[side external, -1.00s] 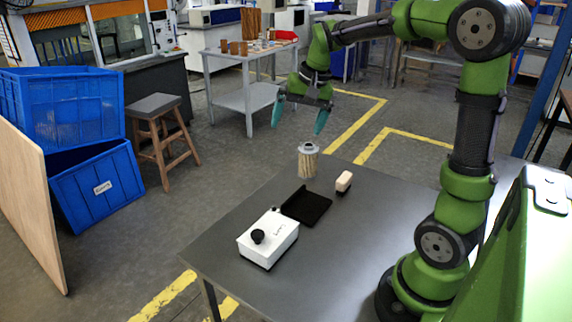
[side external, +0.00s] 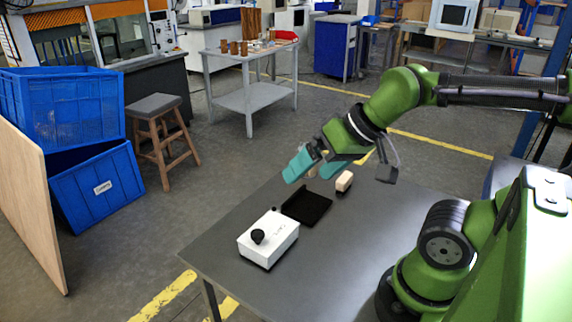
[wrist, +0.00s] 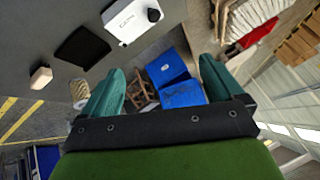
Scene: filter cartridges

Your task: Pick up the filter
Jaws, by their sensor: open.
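In the wrist view my gripper (wrist: 162,68) shows a wide, empty gap between the fingers, and the filter is outside that gap.
A white box with a black knob (side external: 282,232), a black tray (side external: 308,206) and a small pale block with a dark base (side external: 344,181) are on the grey table (side external: 350,250). The block stands close to my gripper. The table's front right is clear.

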